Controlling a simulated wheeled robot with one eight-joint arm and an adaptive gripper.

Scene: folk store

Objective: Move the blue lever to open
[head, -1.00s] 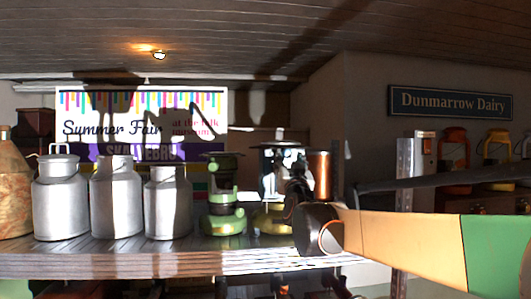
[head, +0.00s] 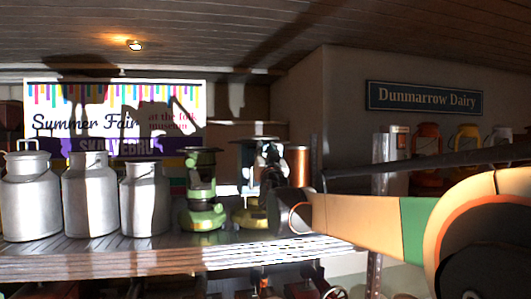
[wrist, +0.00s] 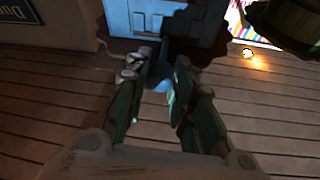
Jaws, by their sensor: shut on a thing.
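In the wrist view my gripper (wrist: 165,72) has two dark green fingers, with a small blue piece (wrist: 168,94) between them. It looks like the blue lever, but most of it is hidden by the fingers and shadow. A pale blue panelled body (wrist: 165,18) stands just past the fingertips. In the head view my gripper (head: 268,165) is a dark shape at the right end of the shelf, in front of a dark appliance. The lever cannot be made out there.
Several metal milk churns (head: 90,200) and a green stove (head: 203,195) stand on the shelf (head: 120,262) left of my gripper. A copper cylinder (head: 299,165) is close on its right.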

